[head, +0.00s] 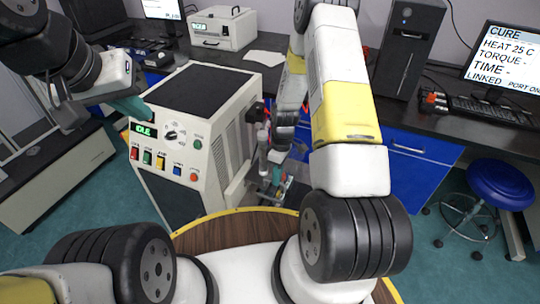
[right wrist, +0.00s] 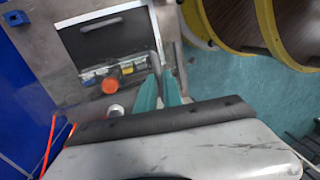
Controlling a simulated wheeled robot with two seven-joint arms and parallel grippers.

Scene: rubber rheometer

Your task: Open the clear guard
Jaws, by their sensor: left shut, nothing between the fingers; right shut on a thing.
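The rheometer cabinet (head: 215,115) is beige with a dark top, an IDLE display and coloured buttons on its front. In the right wrist view, my right gripper (right wrist: 160,92) has its teal fingers closed around a slim grey upright bar (right wrist: 157,62), which looks like the guard's handle. The clear guard itself is hard to make out against the grey metal face behind. My right gripper also shows low beside the cabinet's right side in the head view (head: 278,177), partly hidden by my arm. My left gripper (head: 132,108) is shut and empty near the display.
In the right wrist view, a dark drawer-like panel (right wrist: 116,38) and an orange knob (right wrist: 110,85) are left of the fingers. A blue stool (head: 500,184) stands at the right. A bench with a monitor (head: 506,60) and a dark computer tower (head: 407,45) runs behind.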

